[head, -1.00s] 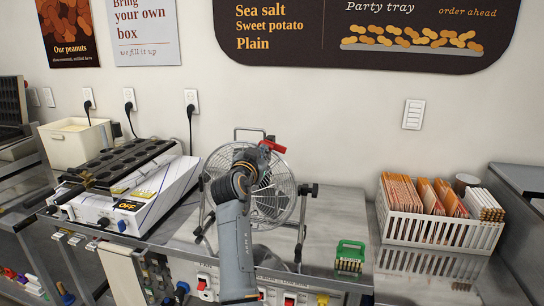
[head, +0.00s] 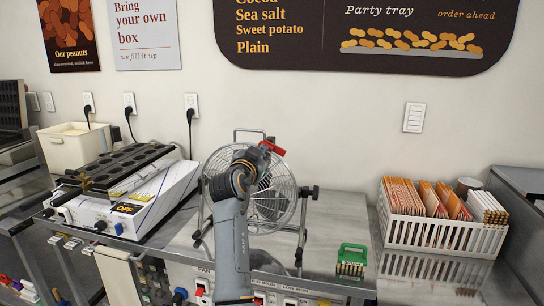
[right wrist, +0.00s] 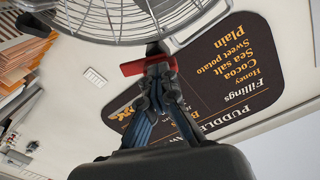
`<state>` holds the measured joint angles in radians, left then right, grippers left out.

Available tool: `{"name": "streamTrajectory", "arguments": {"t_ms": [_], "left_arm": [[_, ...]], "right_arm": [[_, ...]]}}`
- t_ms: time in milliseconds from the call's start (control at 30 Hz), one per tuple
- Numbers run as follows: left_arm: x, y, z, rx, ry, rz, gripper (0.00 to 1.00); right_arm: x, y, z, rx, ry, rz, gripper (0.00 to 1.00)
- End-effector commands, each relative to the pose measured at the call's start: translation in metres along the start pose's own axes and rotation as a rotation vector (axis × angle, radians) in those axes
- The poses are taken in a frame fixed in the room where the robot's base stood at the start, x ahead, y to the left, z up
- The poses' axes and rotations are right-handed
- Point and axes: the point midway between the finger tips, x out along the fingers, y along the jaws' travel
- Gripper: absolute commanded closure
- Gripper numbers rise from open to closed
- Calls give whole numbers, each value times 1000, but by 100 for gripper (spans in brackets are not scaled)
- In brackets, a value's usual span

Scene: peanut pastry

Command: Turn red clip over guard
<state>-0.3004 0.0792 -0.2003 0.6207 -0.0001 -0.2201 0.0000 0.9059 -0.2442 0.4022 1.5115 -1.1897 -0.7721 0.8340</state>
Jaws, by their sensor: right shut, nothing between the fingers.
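A fan (head: 284,200) with a round wire guard stands on the metal table, in front of the wall. The red clip (head: 273,148) is at the upper right of the guard, in front of or at its rim. My right gripper (head: 264,151) is at the clip, and its arm hides part of the fan. In the right wrist view, the red clip (right wrist: 131,68) lies crosswise just beyond the fingertips of the shut gripper (right wrist: 156,72), with the guard (right wrist: 125,20) above it. Whether the fingertips touch the clip I cannot tell. My left gripper is out of view.
A waffle-style iron (head: 125,170) on a white base stands to the left. A green holder (head: 352,258) is near the table's front right edge. A white basket (head: 440,230) of packets stands at the right. The tabletop between fan and basket is mostly clear.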

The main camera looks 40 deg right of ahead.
Motion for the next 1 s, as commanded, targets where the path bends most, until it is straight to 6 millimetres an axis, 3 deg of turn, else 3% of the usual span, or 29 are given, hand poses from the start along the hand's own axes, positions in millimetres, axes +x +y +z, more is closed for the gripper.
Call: {"name": "streamTrajectory", "arguments": {"t_ms": [633,1000], "left_arm": [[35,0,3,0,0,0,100],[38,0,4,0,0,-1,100]], "right_arm": [[0,0,2,179,-1,7,100],[0,-1,0,215,-2,9,100]]}}
